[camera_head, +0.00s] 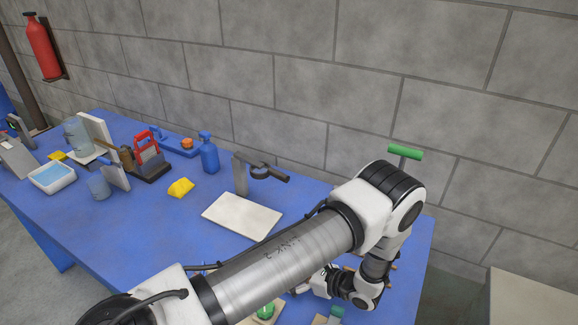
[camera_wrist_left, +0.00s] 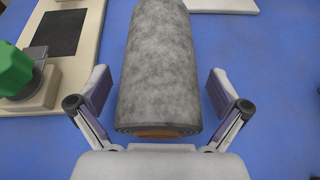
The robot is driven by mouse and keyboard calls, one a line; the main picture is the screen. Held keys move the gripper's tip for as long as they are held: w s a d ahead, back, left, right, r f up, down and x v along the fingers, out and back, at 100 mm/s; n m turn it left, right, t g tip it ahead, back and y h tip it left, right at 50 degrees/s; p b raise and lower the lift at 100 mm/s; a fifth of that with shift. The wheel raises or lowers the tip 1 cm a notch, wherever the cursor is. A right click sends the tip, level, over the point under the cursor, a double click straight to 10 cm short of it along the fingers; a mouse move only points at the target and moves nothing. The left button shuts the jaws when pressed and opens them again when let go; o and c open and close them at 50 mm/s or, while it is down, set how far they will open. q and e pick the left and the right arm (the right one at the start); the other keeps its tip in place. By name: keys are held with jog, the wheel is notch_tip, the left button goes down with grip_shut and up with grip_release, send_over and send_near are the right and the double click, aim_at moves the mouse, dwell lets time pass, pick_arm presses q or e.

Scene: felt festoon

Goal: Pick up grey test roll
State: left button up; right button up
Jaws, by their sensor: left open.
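The grey test roll (camera_wrist_left: 158,55) fills the upper middle of the left wrist view. It lies lengthwise on the blue table, its near end showing a brownish core. My left gripper (camera_wrist_left: 158,78) is open, with one finger on each side of the roll's near part. Blue shows between each finger and the roll, so it does not look gripped. In the head view my left arm crosses the front of the table and hides the roll. My right gripper is not in view.
A device with a green knob (camera_wrist_left: 14,70) on a cream base stands just left of the roll. A pale board (camera_head: 242,215), a yellow item (camera_head: 181,188) and a blue spray bottle (camera_head: 208,153) stand further left on the blue table (camera_head: 150,240). A block wall rises behind.

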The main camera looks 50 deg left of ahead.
pick_arm(q)
jog(key=c, duration=1.3)
jog(key=shift+r, duration=0.1)
